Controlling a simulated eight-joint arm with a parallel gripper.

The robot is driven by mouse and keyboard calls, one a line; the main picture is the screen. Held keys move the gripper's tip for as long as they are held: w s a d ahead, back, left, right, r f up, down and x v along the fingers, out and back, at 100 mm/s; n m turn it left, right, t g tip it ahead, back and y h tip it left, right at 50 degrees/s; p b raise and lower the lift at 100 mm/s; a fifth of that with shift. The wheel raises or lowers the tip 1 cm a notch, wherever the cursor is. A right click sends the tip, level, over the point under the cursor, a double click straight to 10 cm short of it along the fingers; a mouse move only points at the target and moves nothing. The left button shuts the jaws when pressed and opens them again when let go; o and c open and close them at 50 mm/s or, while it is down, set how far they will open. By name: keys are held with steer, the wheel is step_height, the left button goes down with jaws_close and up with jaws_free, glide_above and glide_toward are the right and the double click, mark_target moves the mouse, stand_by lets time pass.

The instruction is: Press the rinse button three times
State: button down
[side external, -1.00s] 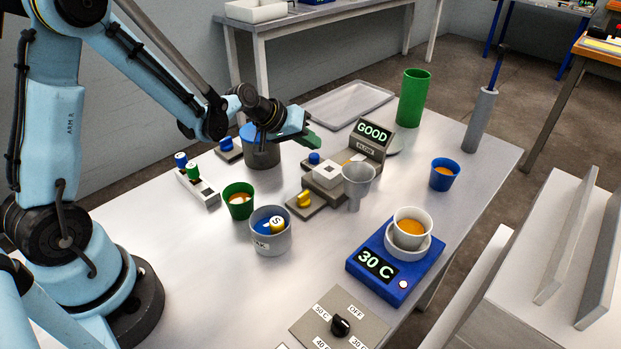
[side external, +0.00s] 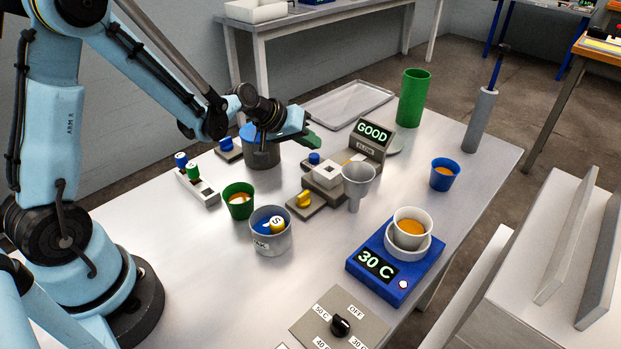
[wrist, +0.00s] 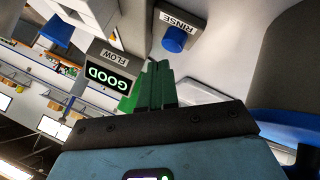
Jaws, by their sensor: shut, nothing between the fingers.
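The rinse button is a blue round knob on a grey block labelled RINSE. In the wrist view the rinse button (wrist: 175,39) is upper centre, just beyond and to the right of the fingertips. In the side view the small blue knob (side external: 314,158) stands beside the grey flow unit. My gripper (side external: 314,142) has green fingers and hangs just above the knob in that picture. In the wrist view my gripper's fingers (wrist: 155,82) are together and empty. A gap shows between them and the button there; the exact height is unclear.
The flow unit's display (side external: 371,134) reads GOOD. A white funnel (side external: 357,181), a yellow knob (side external: 304,200) and a green cylinder (side external: 413,98) are nearby. The front left of the table is clear.

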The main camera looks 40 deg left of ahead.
mark_target(310, 156)
steer(key=shift+f, duration=0.1)
steer(key=shift+f, duration=0.3)
steer(key=shift+f, duration=0.5)
stand_by(0.8)
steer(key=shift+r, duration=0.95)
steer(key=shift+r, duration=2.5)
stand_by(0.8)
steer(key=shift+r, duration=1.9)
